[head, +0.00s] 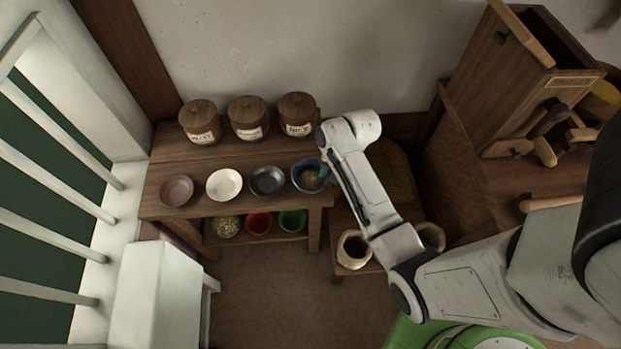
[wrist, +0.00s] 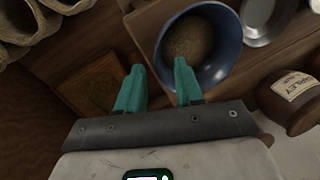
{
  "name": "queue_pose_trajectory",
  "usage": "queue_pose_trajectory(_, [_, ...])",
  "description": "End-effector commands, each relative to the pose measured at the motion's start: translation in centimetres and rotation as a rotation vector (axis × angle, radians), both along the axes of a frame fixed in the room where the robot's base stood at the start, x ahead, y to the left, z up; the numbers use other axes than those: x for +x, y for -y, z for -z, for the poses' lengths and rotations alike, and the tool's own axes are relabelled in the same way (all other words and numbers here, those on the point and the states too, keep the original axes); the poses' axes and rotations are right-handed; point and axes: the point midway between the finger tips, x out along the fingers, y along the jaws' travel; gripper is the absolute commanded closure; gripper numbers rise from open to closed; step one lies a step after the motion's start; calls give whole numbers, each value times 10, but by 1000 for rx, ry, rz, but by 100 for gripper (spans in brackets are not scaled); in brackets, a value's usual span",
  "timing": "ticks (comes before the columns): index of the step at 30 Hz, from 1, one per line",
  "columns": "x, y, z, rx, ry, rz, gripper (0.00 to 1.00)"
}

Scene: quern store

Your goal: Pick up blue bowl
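The blue bowl (head: 309,176) stands at the right end of the wooden table, with brown grainy contents in it. In the wrist view the blue bowl (wrist: 222,70) is just beyond my fingers, its near rim close to the right fingertip. Whether the right finger touches the rim I cannot tell. In the head view my arm reaches in from the right, and the gripper is mostly hidden beside the bowl.
A dark grey bowl (head: 267,181), a white bowl (head: 224,185) and a brown bowl (head: 176,191) stand left of it. Lidded wooden jars (head: 249,118) stand behind. Red (head: 258,223) and green (head: 292,220) bowls are on the lower shelf. An open sack (head: 354,250) stands below right.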

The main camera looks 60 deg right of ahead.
Motion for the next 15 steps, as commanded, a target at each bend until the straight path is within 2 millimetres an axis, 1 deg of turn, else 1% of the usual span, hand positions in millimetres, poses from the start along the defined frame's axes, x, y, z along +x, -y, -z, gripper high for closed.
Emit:
queue_pose_trajectory(1, [2,-2,8,1,-2,0,64])
queue_pose_trajectory(3, [4,-2,17,0,-2,0,64])
queue_pose_trajectory(6, [5,-3,24,-1,-2,0,64])
queue_pose_trajectory(14, [6,-3,25,-1,-1,0,64])
queue_pose_trajectory(15, [6,-3,25,-1,-1,0,68])
